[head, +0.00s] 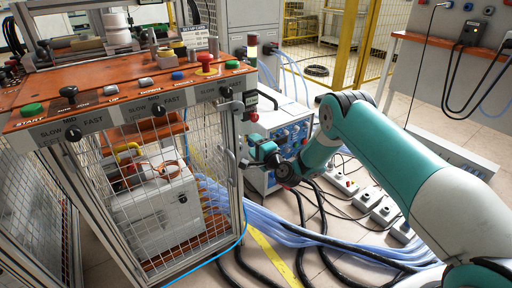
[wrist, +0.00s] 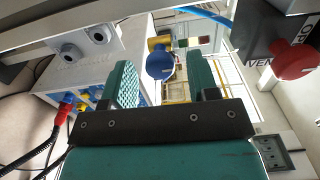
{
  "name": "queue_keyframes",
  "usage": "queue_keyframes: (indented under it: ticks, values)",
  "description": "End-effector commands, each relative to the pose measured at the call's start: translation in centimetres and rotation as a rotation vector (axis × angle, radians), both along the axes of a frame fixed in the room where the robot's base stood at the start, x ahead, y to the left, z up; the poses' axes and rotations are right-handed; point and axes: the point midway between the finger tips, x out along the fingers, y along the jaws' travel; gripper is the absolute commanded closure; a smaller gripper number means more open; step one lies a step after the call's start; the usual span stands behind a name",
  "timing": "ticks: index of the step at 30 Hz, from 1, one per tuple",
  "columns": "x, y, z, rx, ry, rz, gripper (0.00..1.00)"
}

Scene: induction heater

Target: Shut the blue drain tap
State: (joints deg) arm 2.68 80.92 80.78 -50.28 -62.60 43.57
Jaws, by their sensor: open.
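The blue drain tap (wrist: 160,64) shows in the wrist view as a round blue knob on a yellow body. It appears between the two teal fingers of my gripper (wrist: 163,82), nearer the left finger. My gripper is open and holds nothing; I cannot tell how far beyond the fingertips the tap lies. In the head view my gripper (head: 250,160) is beside the right front post of the caged machine. The tap cannot be made out there.
A red knob on a black vent box (wrist: 295,60) is at the right in the wrist view. A white unit (head: 285,130) with blue sockets stands behind my gripper in the head view. Pale hoses and black cables (head: 300,235) cover the floor below. The caged machine (head: 150,190) is left.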

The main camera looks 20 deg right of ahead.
Motion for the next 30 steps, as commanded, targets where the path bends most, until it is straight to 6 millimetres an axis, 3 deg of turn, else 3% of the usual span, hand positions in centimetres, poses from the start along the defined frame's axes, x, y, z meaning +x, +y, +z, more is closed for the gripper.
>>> queue_keyframes:
  ticks: [7,16,18,30]
  values:
    - [-1.4,-0.5,-0.1,0.001,0.003,0.0,0.46]
    - [-5.8,-2.1,-0.1,0.003,0.005,-0.005,0.46]
    - [-5.6,-2.0,-0.8,0.001,-0.003,-0.002,0.46]
    - [-7.0,-2.6,-0.8,0.001,-0.002,-0.001,0.46]
